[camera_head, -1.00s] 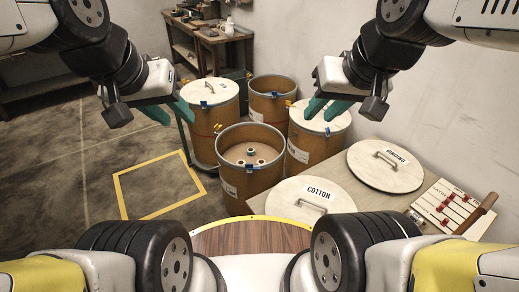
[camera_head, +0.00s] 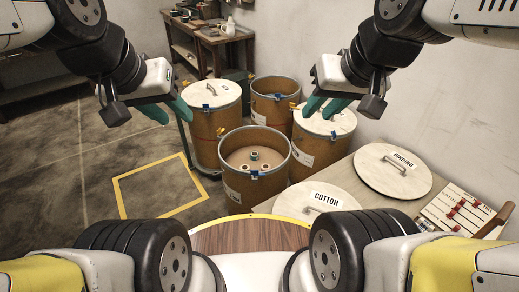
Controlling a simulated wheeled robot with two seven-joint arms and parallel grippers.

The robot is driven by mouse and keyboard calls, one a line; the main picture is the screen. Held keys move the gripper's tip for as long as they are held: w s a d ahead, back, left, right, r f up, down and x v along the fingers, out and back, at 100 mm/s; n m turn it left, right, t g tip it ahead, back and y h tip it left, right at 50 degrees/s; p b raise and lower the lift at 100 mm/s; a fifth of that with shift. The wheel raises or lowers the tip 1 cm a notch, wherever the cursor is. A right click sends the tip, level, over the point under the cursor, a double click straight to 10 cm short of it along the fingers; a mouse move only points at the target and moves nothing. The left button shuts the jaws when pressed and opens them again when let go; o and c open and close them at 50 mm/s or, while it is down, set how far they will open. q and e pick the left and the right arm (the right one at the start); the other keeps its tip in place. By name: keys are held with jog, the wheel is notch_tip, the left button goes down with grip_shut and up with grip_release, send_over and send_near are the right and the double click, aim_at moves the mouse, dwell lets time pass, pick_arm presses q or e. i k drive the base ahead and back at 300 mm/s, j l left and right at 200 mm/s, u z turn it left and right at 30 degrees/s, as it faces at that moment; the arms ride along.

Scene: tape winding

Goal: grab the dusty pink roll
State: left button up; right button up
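An open brown drum (camera_head: 235,188) with a blue rim stands in the middle. Several small rolls (camera_head: 254,155) lie in it on a tan bed; they are too small for me to tell which is dusty pink. My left gripper (camera_head: 169,112) hangs empty at the upper left, its green fingers apart, left of the drums. My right gripper (camera_head: 321,108) is also empty with its fingers apart, in front of a lidded drum in the picture. Neither gripper touches a roll.
Lidded drums stand at the left (camera_head: 205,135) and right (camera_head: 310,150), another open drum (camera_head: 270,108) behind. A table (camera_head: 375,190) at right holds the COTTON lid (camera_head: 305,197), BINDING lid (camera_head: 392,172) and a board (camera_head: 455,212). A yellow floor square (camera_head: 130,210) is empty.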

aim_at(264, 167)
jog(key=i+j+z, duration=0.15)
jog(key=i+j, duration=0.35)
jog(key=i+j+z, duration=0.2)
jog(key=i+j, duration=0.3)
jog(key=j+z, duration=0.15)
jog(key=z, duration=1.25)
